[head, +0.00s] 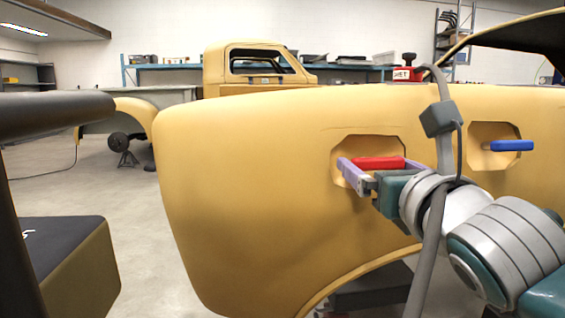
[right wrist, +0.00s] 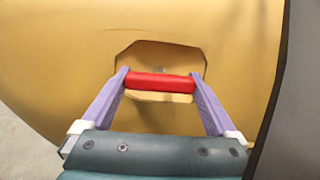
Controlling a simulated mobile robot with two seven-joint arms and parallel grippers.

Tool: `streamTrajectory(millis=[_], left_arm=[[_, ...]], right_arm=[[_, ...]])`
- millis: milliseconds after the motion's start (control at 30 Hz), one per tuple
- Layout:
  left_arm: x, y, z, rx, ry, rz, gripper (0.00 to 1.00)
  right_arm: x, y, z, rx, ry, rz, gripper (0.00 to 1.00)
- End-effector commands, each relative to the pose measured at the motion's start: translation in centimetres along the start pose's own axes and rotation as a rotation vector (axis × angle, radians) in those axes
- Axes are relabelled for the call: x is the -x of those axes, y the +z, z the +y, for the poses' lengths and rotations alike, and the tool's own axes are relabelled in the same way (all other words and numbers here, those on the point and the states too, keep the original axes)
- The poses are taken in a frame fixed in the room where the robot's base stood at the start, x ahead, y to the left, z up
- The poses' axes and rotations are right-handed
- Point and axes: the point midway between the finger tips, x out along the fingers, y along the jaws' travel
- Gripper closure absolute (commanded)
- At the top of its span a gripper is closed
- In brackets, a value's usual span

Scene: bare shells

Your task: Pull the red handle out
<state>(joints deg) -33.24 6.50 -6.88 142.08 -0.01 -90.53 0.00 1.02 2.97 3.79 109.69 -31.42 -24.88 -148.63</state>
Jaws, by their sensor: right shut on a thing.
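The red handle (head: 379,163) is a short horizontal bar set in front of an octagonal recess in the yellow body panel (head: 245,160). My right gripper (head: 358,170) is at the handle, with its two purple fingers at the handle's ends. In the right wrist view the red handle (right wrist: 160,83) spans the gap between the fingertips of my right gripper (right wrist: 160,80), which touch both ends. The right gripper is shut on the handle. The handle's mount behind it is mostly hidden. My left gripper is not seen.
A blue handle (head: 512,145) sits at a second recess to the right. The panel's wheel arch (head: 350,268) curves below. Behind stand a yellow truck cab (head: 255,66) and blue shelving (head: 165,66). Open concrete floor (head: 95,195) lies left of the panel.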

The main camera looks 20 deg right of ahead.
Motion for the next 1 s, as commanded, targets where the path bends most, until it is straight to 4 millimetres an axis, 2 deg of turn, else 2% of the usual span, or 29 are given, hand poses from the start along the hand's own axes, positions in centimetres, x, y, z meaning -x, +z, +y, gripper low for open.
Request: streamTrajectory(millis=[133,333,633,667,733,1000], left_arm=[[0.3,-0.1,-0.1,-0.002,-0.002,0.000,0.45],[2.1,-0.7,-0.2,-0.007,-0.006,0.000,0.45],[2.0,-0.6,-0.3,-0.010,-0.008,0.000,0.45],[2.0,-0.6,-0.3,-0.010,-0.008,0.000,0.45],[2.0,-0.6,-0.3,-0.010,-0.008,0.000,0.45],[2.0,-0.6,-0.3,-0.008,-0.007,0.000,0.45]], right_arm=[[0.2,0.2,0.0,0.000,0.001,0.000,1.00],[2.2,0.8,0.0,0.002,0.001,0.001,1.00],[2.5,0.7,0.1,0.000,0.003,-0.007,1.00],[2.5,0.7,0.1,0.000,0.003,-0.007,0.05],[2.5,0.7,0.1,0.000,0.003,-0.007,0.00],[2.7,0.5,0.0,0.000,0.002,-0.002,0.00]])
